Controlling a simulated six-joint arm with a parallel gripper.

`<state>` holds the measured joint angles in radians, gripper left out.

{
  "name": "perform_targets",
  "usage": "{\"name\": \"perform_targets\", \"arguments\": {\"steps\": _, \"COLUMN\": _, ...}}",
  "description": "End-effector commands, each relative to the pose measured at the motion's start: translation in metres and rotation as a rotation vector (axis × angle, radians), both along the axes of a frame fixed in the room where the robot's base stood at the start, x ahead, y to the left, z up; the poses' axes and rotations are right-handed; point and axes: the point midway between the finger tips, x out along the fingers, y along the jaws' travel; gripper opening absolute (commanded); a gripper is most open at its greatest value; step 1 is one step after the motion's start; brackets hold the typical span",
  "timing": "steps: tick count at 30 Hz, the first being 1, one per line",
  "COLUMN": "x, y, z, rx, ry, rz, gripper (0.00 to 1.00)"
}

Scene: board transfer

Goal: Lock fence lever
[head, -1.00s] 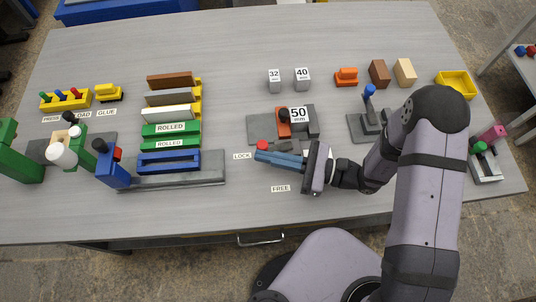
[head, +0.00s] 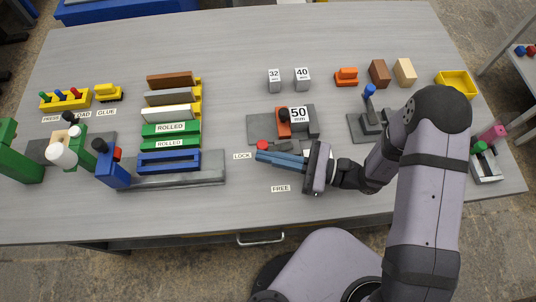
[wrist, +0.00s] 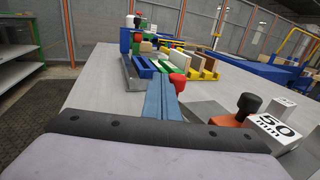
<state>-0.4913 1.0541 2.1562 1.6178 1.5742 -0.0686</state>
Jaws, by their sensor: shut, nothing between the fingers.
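The fence lever's red knob (head: 262,145) shows between the LOCK label (head: 242,155) and the grey fence fixture (head: 258,125). My gripper (head: 258,157) is shut and empty, its blue fingers pointing left with their tips right beside the red knob. In the wrist view the red knob (wrist: 179,83) stands at the right side of the fingertips (wrist: 162,82); whether they touch it I cannot tell. The lever's arm is hidden behind my gripper. The FREE label (head: 281,189) lies in front. An orange block with a black knob (head: 283,115) sits on the fixture beside the 50 mm block (head: 298,115).
Blocks marked 32 (head: 274,80) and 40 (head: 302,78) stand behind the fixture. A grey stand with a blue-topped post (head: 369,92) is to the right. Green ROLLED blocks (head: 170,129) and a blue frame (head: 168,161) are to the left. The front table strip is clear.

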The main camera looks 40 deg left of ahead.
Motion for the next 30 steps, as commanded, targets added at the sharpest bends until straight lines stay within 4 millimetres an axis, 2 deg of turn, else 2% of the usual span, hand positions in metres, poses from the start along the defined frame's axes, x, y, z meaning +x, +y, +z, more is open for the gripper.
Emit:
{"name": "perform_targets", "arguments": {"steps": 18, "x": 0.029, "y": -0.059, "z": -0.001, "rx": 0.0, "ry": -0.001, "rz": -0.003, "gripper": 0.0}}
{"name": "perform_targets", "arguments": {"steps": 30, "x": 0.03, "y": -0.064, "z": 0.0, "rx": 0.0, "ry": 0.0, "rz": 0.0, "gripper": 0.0}}
